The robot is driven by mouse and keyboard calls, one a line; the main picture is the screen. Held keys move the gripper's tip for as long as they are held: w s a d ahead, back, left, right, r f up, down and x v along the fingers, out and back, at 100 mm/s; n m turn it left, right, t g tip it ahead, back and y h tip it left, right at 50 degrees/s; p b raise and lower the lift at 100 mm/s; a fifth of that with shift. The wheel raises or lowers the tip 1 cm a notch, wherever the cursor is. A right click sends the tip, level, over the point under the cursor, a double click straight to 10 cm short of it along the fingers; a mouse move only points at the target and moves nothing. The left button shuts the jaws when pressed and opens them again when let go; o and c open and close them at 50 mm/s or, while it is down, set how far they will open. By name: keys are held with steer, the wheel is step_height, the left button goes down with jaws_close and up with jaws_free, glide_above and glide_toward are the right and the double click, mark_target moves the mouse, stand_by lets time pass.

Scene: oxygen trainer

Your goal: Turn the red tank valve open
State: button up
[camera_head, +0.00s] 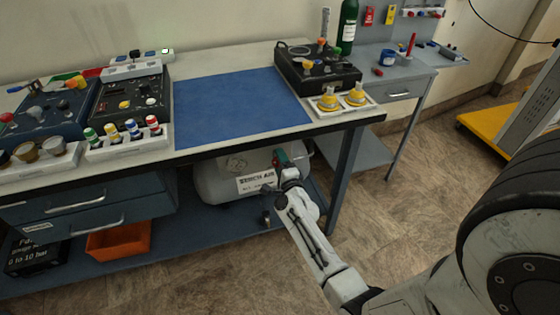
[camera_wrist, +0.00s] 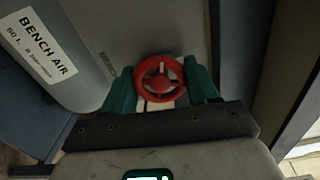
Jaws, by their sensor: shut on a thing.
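The red tank valve (camera_wrist: 160,80) is a round spoked handwheel, seen nearly face-on in the wrist view. My gripper (camera_wrist: 161,90) has a green finger on each side of the wheel and is shut on it. In the head view my gripper (camera_head: 281,160) reaches under the bench to the right end of the tank; the wheel is mostly hidden there. The grey tank (camera_head: 215,183) lies on the lower shelf with a white "BENCH AIR" label (camera_wrist: 36,38). I cannot tell how far the valve is turned.
The bench top with a blue mat (camera_head: 235,108) is above my arm. A bench leg (camera_head: 345,180) stands just right of my gripper. An orange bin (camera_head: 118,240) sits on the lower shelf (camera_head: 185,250) at the left. Open floor lies to the right.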

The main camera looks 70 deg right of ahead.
steer(key=n+p, duration=0.1)
steer(key=n, duration=0.4)
steer(key=shift+n, duration=0.3)
steer(key=n+p, duration=0.2)
steer(key=n, duration=0.3)
steer(key=shift+n, duration=0.3)
steer(key=n+p, duration=0.1)
steer(key=n, duration=0.4)
steer(key=n+p, duration=0.1)
steer(key=n, duration=0.4)
steer(key=shift+f+n, duration=0.1)
steer(key=shift+n, duration=0.3)
steer(key=o, duration=1)
steer(key=shift+o, duration=0.2)
